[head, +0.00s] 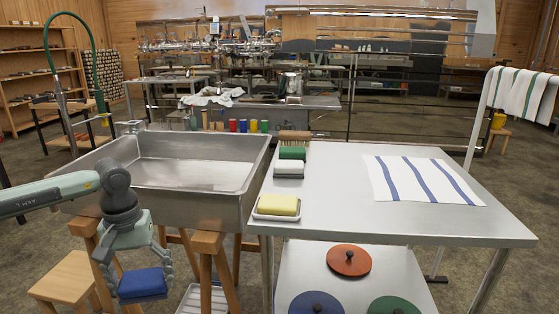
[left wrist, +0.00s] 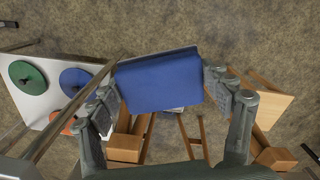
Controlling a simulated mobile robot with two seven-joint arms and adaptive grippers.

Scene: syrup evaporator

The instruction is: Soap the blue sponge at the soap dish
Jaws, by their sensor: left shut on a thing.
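The blue sponge (head: 143,283) is held by my left gripper (head: 138,272), in front of the sink's near left side and below its rim. In the left wrist view the sponge (left wrist: 160,80) sits between the two fingers of my left gripper (left wrist: 165,95), which is shut on it. The soap dish (head: 277,213) is white and stands on the steel table's front left corner with a yellow soap bar (head: 278,205) on it. The dish is up and to the right of the sponge, well apart from it. My right gripper is not in view.
A steel sink (head: 190,175) on wooden legs adjoins the steel table (head: 345,215). Behind the dish lie a white sponge (head: 289,170), a green sponge (head: 292,153) and a brush (head: 294,136). A striped towel (head: 420,180) lies right. Coloured lids (head: 348,260) rest on the lower shelf.

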